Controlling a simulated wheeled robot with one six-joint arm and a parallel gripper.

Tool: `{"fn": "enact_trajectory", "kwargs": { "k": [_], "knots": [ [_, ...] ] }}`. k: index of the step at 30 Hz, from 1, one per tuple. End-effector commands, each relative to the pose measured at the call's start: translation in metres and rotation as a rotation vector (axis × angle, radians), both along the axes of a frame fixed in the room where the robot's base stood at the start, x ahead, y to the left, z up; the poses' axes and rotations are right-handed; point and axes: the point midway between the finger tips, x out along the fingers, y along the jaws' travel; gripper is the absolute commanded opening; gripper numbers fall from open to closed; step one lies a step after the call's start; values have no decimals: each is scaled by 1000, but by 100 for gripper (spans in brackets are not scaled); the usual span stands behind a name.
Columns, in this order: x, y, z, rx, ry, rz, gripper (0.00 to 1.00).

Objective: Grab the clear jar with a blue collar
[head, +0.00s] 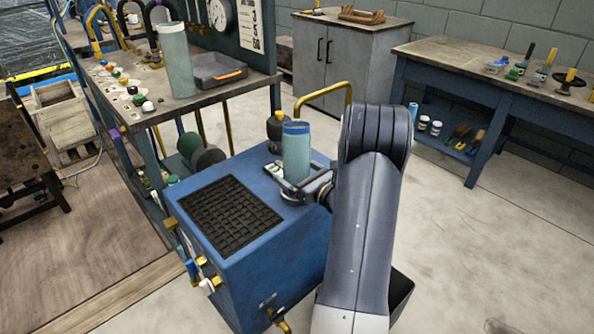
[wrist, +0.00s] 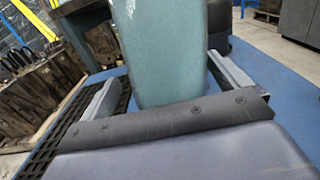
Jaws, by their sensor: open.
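The clear jar with a blue collar (head: 296,155) stands upright on the blue cabinet top in the head view. Its body looks pale teal and see-through, with a blue band near the top. In the wrist view the jar (wrist: 163,50) fills the upper middle, and its top is out of frame. My gripper (head: 291,187) is low at the jar's base, with its fingers on either side of the jar. In the wrist view my gripper (wrist: 165,85) is open, with a gap showing at the right finger. The contact on the left side is hard to tell.
The blue cabinet (head: 245,262) has a black grid mat (head: 230,216) on top. A dark bottle (head: 275,130) stands just behind the jar. A taller clear jar (head: 176,60) and a grey tray (head: 217,70) are on the workbench at left. The floor at right is clear.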

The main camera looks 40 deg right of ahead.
Motion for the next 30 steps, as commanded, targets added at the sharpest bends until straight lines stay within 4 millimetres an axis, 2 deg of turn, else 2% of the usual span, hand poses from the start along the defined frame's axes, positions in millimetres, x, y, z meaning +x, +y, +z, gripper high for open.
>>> {"fn": "enact_trajectory", "kwargs": {
  "k": [4, 30],
  "knots": [
    [0, 0, 0, 0, 0, 0, 96],
    [0, 0, 1, -1, -2, 0, 25]
  ]
}}
